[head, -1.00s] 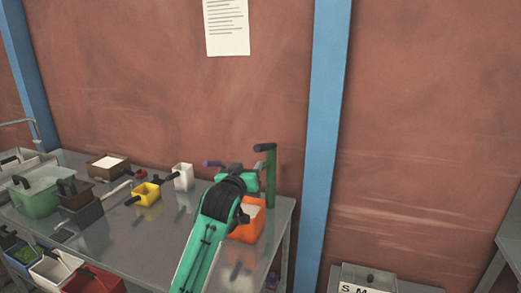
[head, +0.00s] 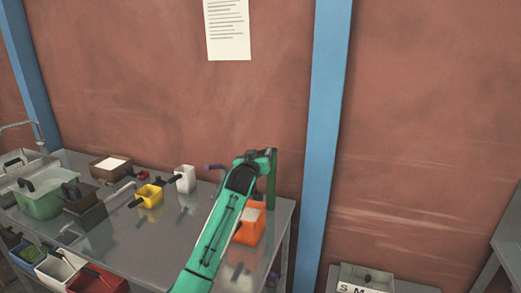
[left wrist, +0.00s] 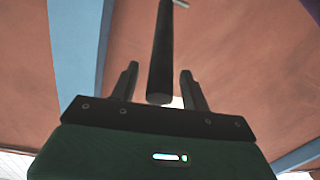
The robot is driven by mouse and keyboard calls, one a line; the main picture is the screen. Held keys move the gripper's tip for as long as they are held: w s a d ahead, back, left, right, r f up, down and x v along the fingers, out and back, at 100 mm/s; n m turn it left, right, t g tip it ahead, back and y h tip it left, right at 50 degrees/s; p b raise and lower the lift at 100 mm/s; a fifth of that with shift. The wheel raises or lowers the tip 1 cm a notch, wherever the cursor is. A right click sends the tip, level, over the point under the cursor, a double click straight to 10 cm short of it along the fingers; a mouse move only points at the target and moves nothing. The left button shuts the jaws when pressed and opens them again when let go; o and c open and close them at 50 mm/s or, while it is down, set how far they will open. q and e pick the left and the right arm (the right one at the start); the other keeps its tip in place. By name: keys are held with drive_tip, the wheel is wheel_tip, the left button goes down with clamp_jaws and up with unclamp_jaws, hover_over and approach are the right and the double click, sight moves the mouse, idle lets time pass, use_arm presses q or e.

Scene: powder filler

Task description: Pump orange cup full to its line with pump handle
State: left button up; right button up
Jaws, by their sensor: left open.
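The orange cup (head: 245,236) stands near the right end of the metal table, partly hidden behind my left arm; pale powder (head: 252,215) shows inside. The green pump post (head: 271,182) rises just behind it. My left gripper (head: 258,155) is at the top of the post and covers the pump handle in the head view. In the left wrist view, the dark bar-shaped pump handle (left wrist: 161,45) lies between the two open fingers of the left gripper (left wrist: 158,72), with gaps visible on both sides. My right gripper is not in view.
A yellow cup (head: 150,195), a white cup (head: 186,178), a brown box (head: 110,168) and a green tub (head: 45,200) stand along the table (head: 130,245) to the left. A blue upright (head: 325,150) stands right of the table. The table's middle is mostly clear.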

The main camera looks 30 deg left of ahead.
use_arm(q)
drive_tip(key=shift+w+a, duration=0.2)
drive_tip(key=shift+w, duration=0.4)
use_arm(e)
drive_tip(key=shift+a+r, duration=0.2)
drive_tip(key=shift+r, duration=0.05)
